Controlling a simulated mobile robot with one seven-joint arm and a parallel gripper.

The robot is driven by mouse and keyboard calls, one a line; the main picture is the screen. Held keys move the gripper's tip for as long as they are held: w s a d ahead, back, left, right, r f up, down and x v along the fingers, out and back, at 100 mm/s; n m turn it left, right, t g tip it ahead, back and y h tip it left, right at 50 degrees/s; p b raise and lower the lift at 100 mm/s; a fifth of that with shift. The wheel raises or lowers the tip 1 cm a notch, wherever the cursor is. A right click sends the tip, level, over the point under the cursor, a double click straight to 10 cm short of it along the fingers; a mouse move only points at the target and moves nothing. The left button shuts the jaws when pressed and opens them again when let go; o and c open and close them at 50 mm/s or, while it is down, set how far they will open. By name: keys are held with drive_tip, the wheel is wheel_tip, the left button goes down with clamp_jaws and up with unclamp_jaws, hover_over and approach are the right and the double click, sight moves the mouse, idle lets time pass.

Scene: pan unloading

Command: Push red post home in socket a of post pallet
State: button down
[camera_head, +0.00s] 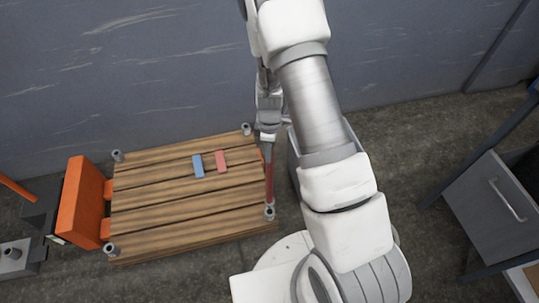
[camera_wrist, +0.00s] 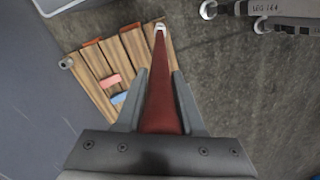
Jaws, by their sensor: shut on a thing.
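My gripper (camera_head: 268,138) is shut on the red post (camera_head: 269,180), above the right edge of the wooden post pallet (camera_head: 170,221). In the wrist view the red post (camera_wrist: 161,95) runs between the fingers (camera_wrist: 160,100) towards a grey corner socket (camera_wrist: 160,27). In the head view its lower end meets the near right socket (camera_head: 269,212); how deep it sits is hidden. Other grey sockets stand at the far right (camera_head: 246,129), far left (camera_head: 117,156) and near left (camera_head: 112,250) corners. I cannot read which socket is a.
A blue block (camera_head: 198,166) and a pink-red block (camera_head: 221,161) lie on the pallet. An orange forklift-like frame (camera_head: 84,203) adjoins its left side. A wall (camera_head: 150,65) stands behind. A grey drawer cabinet (camera_head: 495,205) stands at the right.

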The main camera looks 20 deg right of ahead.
sight(270, 170)
drive_tip(key=shift+f, duration=0.1)
drive_tip(key=shift+f+b, duration=1.5)
drive_tip(key=shift+f, duration=0.5)
drive_tip(key=shift+f+b, duration=2.8)
drive_tip(key=shift+f, duration=0.45)
idle(1.6)
drive_tip(key=shift+c, duration=2.2)
unclamp_jaws()
